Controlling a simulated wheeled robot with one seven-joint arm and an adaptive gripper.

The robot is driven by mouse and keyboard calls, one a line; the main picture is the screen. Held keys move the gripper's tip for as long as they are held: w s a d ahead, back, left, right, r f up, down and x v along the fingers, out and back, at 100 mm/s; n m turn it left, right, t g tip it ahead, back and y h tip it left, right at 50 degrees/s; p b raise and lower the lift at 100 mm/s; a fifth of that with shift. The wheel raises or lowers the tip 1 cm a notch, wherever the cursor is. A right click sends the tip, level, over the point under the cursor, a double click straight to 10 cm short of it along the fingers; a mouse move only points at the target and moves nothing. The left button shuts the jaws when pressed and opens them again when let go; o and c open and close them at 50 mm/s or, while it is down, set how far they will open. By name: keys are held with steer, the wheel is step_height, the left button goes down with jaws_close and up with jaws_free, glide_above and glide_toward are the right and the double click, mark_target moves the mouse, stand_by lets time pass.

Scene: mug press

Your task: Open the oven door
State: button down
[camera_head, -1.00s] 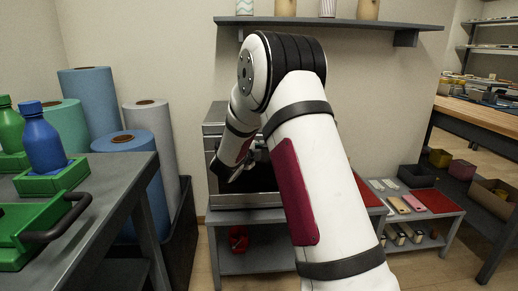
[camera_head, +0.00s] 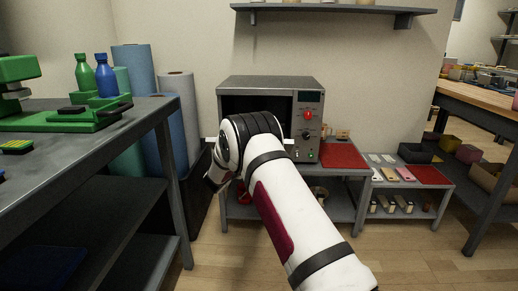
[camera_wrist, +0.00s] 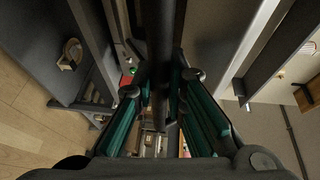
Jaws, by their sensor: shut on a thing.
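The grey metal oven (camera_head: 272,82) stands on a low table in the head view. Its front shows a dark, open cavity (camera_head: 240,103) on the left, and a control panel with a red knob (camera_head: 308,115) on the right. In the head view my gripper is hidden behind my arm.
A grey workbench (camera_head: 150,108) with green fixtures and bottles stands at the left. Rolls stand in a dark bin behind it. A low side table with a red mat (camera_head: 430,175) is right of the oven. A wall shelf (camera_head: 340,9) hangs above. Floor is clear at front right.

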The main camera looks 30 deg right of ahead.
step_height(320, 180, down, 16)
steer(key=s+a+m+t+h+b, duration=0.1)
steer(key=s+m+t+h, duration=0.1)
steer(key=h, duration=0.3)
steer(key=shift+s+a+m+t, duration=0.25)
steer(key=shift+m+t, duration=0.15)
steer(key=shift+m, duration=0.2)
steer(key=c, duration=1.6)
jaws_free()
steer(key=shift+r, duration=0.1)
steer(key=v, duration=1.2)
steer(key=shift+f, duration=0.25)
